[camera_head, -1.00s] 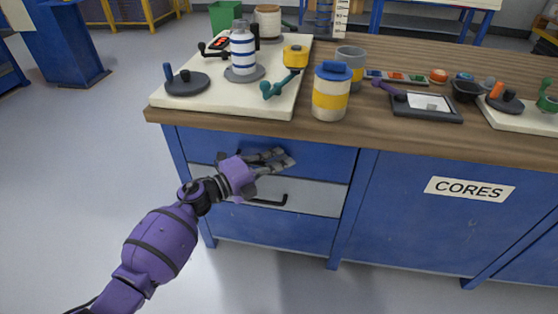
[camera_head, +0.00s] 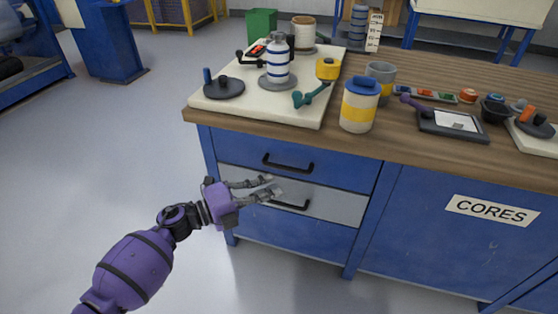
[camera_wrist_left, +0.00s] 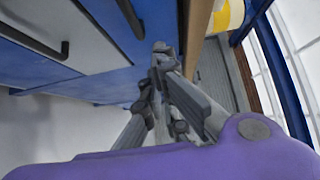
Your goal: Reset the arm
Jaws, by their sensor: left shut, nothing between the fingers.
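My left arm is purple and comes in from the lower left in the head view. Its grey left gripper (camera_head: 273,186) is shut and empty, in front of the grey middle drawer (camera_head: 335,206) of the blue cabinet. The fingertips overlap the left part of that drawer's black handle (camera_head: 292,205) in the picture; I cannot tell whether they touch. The blue top drawer (camera_head: 335,166) shows its own handle (camera_head: 288,163) uncovered. In the left wrist view the shut fingers (camera_wrist_left: 163,55) point up past the cabinet front. My right gripper is not in view.
The wooden worktop (camera_head: 410,140) carries a cream board (camera_head: 300,108) with a striped bottle (camera_head: 278,62), a yellow-banded jar (camera_head: 359,104), a grey mug (camera_head: 381,75) and a dark tablet (camera_head: 452,125). A CORES label (camera_head: 492,210) marks the cabinet. The floor left of the cabinet is clear.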

